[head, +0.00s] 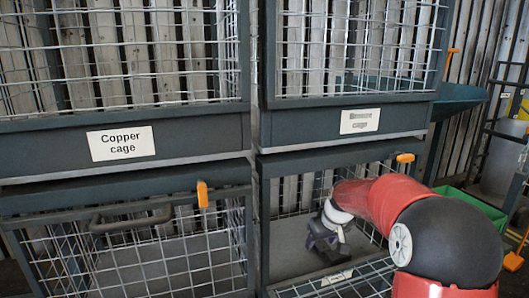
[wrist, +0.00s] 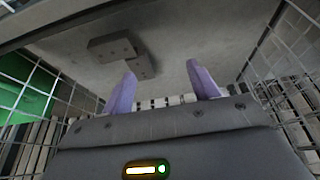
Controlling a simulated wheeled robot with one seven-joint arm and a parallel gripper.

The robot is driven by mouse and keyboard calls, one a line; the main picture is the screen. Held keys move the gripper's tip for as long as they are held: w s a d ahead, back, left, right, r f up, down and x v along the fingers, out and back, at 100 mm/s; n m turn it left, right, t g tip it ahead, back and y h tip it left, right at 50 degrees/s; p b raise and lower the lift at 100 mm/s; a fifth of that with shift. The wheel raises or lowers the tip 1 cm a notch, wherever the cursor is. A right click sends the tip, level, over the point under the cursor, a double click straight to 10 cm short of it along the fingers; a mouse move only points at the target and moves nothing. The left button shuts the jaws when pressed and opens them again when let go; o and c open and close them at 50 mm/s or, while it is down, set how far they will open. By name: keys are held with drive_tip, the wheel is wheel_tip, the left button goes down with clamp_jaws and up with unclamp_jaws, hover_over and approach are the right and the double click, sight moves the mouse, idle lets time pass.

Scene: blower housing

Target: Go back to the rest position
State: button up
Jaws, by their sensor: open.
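My gripper (head: 325,240) is inside the lower right wire cage (head: 375,284), at the end of my red and black arm. In the wrist view its two purple fingers (wrist: 161,72) are spread apart with nothing between them. A grey block-shaped part (wrist: 118,50) with small holes lies against the cage's plain grey panel, beyond the left fingertip. It looks apart from the fingers, but the exact gap cannot be told. The part cannot be made out in the head view.
The lower left cage (head: 160,268) looks empty. Above are the copper cage (head: 120,143) and another cage with a blurred label (head: 360,121). Orange latches (head: 202,194) stick out from the frames. A green bin (head: 470,205) stands at right. Mesh walls closely flank my gripper.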

drive_tip(key=s+a+r+m+h+p, duration=0.1)
drive_tip(key=s+r+p, duration=0.1)
drive_tip(key=s+r, duration=0.6)
drive_tip(key=s+a+r+m+p, duration=0.1)
drive_tip(key=s+r+p, duration=0.1)
drive_tip(key=s+r, duration=0.65)
drive_tip(key=s+f+m+t+p, duration=0.1)
drive_tip(key=s+f+p, duration=0.1)
drive_tip(key=s, duration=1.5)
drive_tip(key=shift+s+d+m+p, duration=0.25)
drive_tip(key=shift+s+m+p, duration=0.05)
drive_tip(key=shift+s+p, duration=0.1)
drive_tip(key=shift+r, duration=0.1)
drive_tip(key=shift+c, duration=0.2)
